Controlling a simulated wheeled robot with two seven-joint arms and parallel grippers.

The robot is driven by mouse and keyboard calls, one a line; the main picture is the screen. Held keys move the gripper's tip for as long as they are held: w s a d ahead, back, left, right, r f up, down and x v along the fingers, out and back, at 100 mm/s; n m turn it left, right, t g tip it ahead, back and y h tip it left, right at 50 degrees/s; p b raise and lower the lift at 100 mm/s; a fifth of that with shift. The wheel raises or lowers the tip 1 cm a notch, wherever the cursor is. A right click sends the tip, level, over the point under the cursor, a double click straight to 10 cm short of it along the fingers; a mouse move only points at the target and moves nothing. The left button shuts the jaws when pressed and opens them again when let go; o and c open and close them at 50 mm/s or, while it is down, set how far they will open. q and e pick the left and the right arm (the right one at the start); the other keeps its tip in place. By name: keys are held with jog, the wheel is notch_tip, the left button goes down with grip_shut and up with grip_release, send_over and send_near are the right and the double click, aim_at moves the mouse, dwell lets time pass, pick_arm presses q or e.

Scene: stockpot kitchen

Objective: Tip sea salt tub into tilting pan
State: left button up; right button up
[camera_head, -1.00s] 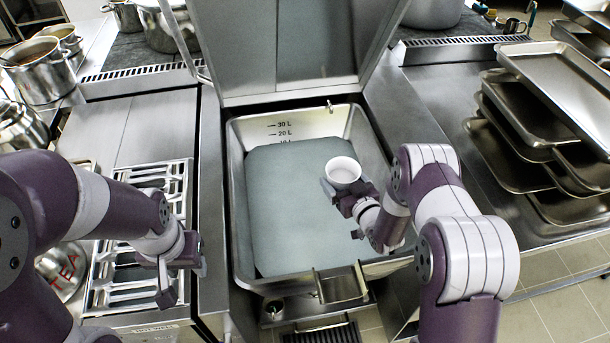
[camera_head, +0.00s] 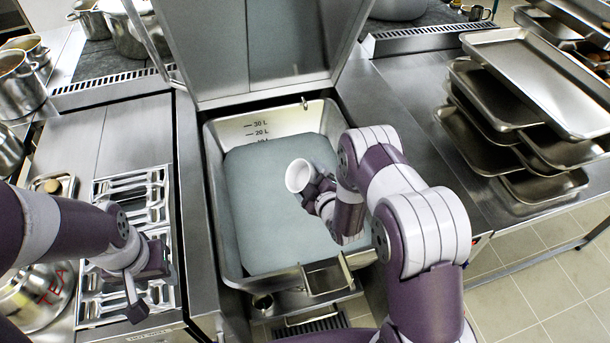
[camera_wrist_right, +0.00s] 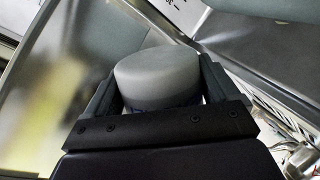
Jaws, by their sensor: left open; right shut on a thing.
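The sea salt tub (camera_head: 297,175) is a small white round tub, tilted with its open mouth toward the left of the head view. It is above the tilting pan (camera_head: 213,150), a deep steel pan with litre marks and a pale grey-green surface inside. My right gripper (camera_head: 316,190) is shut on the tub from its right side. In the right wrist view the tub (camera_wrist_right: 157,75) is grey and round between the two fingers. I cannot see salt falling. My left gripper (camera_head: 142,284) is open and empty, left of the pan.
The pan's raised lid (camera_head: 265,50) stands behind it. Stacked steel trays (camera_head: 525,70) stand at right. Several pots (camera_head: 20,85) stand at the back left.

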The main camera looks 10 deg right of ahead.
aim_at(291, 171)
jog(key=shift+a+n+h, duration=0.3)
jog(key=shift+n+h, duration=0.1)
jog(key=shift+n, duration=0.8)
jog(key=shift+a+f+n+h+b, duration=0.4)
jog(key=shift+n+b, duration=0.3)
jog(key=shift+n, duration=0.3)
jog(key=n, duration=0.1)
jog(key=a+r+n+t+h, duration=0.1)
jog(key=n, duration=0.1)
jog(key=shift+s+a+r+n, duration=0.1)
jog(key=shift+a+r+n, duration=0.05)
jog(key=shift+a+n, duration=0.15)
jog(key=n, duration=0.1)
jog(key=a+r+n+h+b, duration=0.1)
jog(key=n, duration=0.1)
jog(key=shift+s+a+t, duration=0.15)
jog(key=shift+a+t, duration=0.05)
jog(key=shift+t, duration=0.2)
jog(key=shift+d, duration=0.1)
